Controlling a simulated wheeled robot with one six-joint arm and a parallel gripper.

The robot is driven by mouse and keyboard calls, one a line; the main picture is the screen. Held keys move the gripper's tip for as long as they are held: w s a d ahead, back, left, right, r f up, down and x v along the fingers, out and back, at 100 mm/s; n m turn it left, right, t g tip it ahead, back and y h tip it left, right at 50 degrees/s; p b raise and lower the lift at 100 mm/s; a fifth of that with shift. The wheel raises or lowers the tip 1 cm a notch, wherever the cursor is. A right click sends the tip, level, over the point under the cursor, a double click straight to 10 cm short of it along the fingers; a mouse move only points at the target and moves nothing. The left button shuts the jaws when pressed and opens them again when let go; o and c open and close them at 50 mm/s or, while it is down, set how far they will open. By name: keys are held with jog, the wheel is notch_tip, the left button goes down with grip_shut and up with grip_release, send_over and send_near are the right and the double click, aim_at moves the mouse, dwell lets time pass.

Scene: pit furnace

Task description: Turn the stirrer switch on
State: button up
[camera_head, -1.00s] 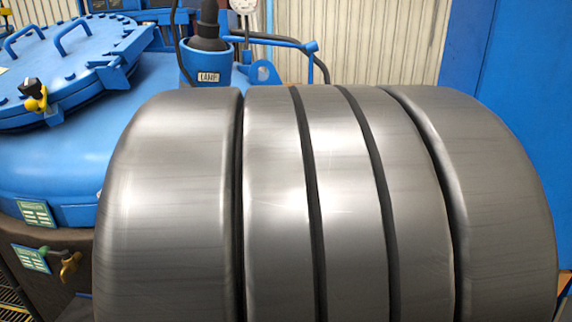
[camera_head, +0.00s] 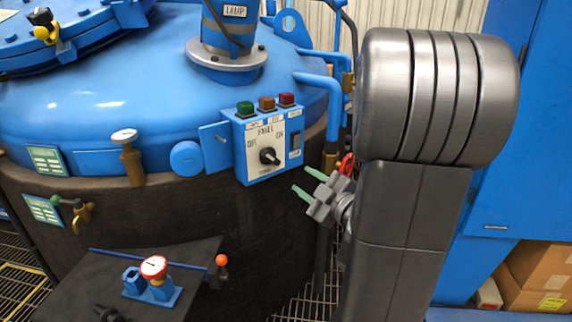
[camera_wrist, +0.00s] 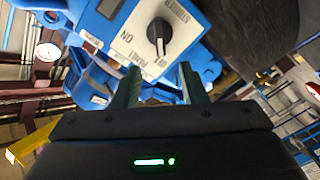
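The blue control box (camera_head: 240,165) hangs on the blue vessel's side. Its white plate carries a black rotary knob (camera_head: 269,156) with OFF marked on its left and ON on its upper right; small lettering below it seems to read STIRRER. In the wrist view the knob (camera_wrist: 158,35) shows beyond the fingertips. My gripper (camera_head: 309,183) is right of and below the box, its two green fingers apart and empty. The fingers (camera_wrist: 157,73) also show apart in the wrist view, not touching the knob.
A blue pipe (camera_head: 333,100) runs close above my gripper. A dark table (camera_head: 190,260) with a red gauge (camera_head: 154,267) stands lower left.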

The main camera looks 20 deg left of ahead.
aim_at(273, 159)
jog(key=x, duration=1.3)
jog(key=shift+w+a+b, duration=0.2)
jog(key=shift+a+b, duration=0.05)
jog(key=shift+b, duration=0.15)
grip_shut()
